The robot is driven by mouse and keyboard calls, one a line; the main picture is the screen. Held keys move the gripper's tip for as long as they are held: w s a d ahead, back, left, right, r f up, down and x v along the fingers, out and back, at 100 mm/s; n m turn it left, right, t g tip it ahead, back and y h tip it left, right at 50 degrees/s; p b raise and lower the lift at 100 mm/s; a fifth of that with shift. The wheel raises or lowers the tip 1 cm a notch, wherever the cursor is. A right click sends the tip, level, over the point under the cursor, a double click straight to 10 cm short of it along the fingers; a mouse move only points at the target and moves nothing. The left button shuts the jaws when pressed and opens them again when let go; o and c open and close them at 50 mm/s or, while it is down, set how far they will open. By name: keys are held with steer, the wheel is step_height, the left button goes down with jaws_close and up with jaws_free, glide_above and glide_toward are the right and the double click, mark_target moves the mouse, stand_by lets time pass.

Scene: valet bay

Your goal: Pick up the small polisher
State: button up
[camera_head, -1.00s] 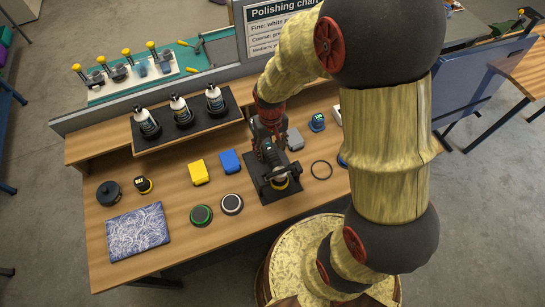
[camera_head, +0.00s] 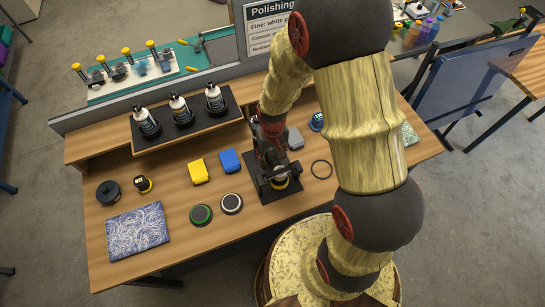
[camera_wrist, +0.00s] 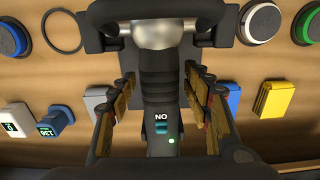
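My gripper (camera_wrist: 160,92) is open, with one finger on each side of that body. Narrow gaps seem to show between the fingers and the body. In the head view my gripper (camera_head: 270,150) hides much of the polisher's upper part.
A yellow block (camera_head: 198,171), a blue block (camera_head: 231,161), round pads (camera_head: 201,215) and (camera_head: 232,203), a thin black ring (camera_head: 321,169) and a grey block (camera_head: 295,138) lie around the stand. Bottles (camera_head: 181,108) stand on a raised black rack behind. A patterned cloth (camera_head: 137,231) lies left.

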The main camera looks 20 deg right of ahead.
jaws_close()
stand_by(0.5)
